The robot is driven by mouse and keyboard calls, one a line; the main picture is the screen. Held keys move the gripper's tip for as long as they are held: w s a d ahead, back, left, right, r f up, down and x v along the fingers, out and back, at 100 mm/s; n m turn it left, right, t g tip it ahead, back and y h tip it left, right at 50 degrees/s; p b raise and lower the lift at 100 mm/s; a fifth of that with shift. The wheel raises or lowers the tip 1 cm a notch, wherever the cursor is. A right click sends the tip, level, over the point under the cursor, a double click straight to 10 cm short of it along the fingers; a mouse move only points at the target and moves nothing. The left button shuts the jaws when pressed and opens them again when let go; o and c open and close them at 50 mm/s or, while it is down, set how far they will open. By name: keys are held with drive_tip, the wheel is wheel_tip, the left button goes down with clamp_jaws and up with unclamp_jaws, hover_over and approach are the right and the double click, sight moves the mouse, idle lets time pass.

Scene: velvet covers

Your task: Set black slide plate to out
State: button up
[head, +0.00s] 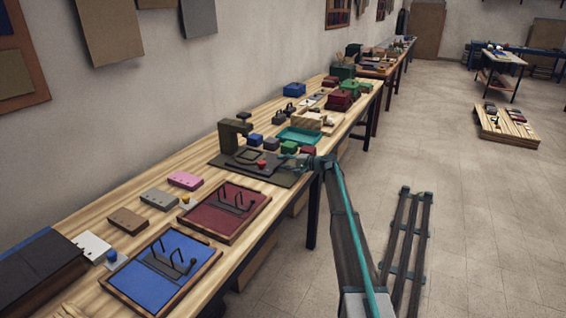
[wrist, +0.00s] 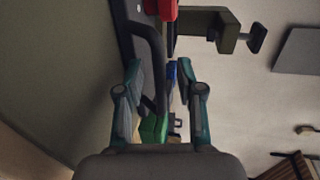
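The black slide plate (head: 247,155) is a dark raised loop on a dark base (head: 222,162) on the long workbench, with a red knob (head: 261,164) at its right. In the wrist view the dark loop (wrist: 152,50) runs down between the fingers, and the red knob (wrist: 166,9) is at the top edge. My gripper (head: 290,162) is at the right side of the dark base, near the bench's front edge. The wrist view shows its two teal fingers (wrist: 160,92) apart. I cannot tell whether either finger touches the loop.
An olive C-shaped post (head: 229,137) stands behind the base. Blue, green (head: 289,147) and dark red blocks and a teal tray (head: 298,136) lie just beyond it. A red tray (head: 224,212) and blue tray (head: 160,269) with wire handles lie nearer.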

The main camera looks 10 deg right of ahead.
drive_tip(key=shift+w+a, duration=0.15)
drive_tip(key=shift+a, duration=0.05)
clamp_jaws()
drive_tip(key=shift+d+f, duration=0.1)
